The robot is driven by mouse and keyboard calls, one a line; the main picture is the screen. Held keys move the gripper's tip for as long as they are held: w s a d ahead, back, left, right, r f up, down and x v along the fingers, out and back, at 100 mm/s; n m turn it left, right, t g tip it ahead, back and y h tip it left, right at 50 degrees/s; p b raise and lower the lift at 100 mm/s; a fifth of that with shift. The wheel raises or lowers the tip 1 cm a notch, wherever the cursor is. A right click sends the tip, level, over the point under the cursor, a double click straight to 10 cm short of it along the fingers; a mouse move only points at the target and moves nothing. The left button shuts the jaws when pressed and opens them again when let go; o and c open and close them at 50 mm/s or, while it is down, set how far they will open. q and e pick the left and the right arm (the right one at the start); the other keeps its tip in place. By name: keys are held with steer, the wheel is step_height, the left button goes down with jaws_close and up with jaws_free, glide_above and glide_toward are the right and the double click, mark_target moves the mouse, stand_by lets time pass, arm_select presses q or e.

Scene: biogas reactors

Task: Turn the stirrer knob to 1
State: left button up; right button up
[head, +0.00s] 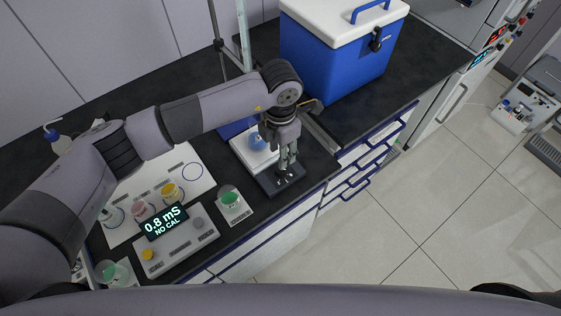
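The stirrer (246,152) stands on the dark bench, with a white top and a dark front panel (268,186) facing the bench's front edge. A blue round item (257,141) sits on its top, partly behind my gripper. My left gripper (287,166) points down over the front panel, its fingers close together. Small light marks show on the panel just below the fingertips. The knob is too small and too covered to make out its setting. I cannot tell whether the fingers touch it or are closed on it. My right gripper is out of view.
A blue cool box (335,60) with a white lid stands behind the stirrer. A pump bottle (56,138) is far left. Floor at right is mostly clear.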

mark_target(280, 171)
arm_select(q)
step_height(280, 171, down, 7)
steer(key=shift+f+p, duration=0.15)
steer(key=shift+p, duration=0.75)
steer(key=shift+w+f, duration=0.1)
steer(key=shift+f, duration=0.4)
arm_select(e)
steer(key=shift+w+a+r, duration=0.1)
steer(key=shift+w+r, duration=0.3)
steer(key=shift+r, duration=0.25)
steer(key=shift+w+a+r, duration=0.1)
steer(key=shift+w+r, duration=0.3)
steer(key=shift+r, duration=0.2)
arm_select(q)
jaws_close()
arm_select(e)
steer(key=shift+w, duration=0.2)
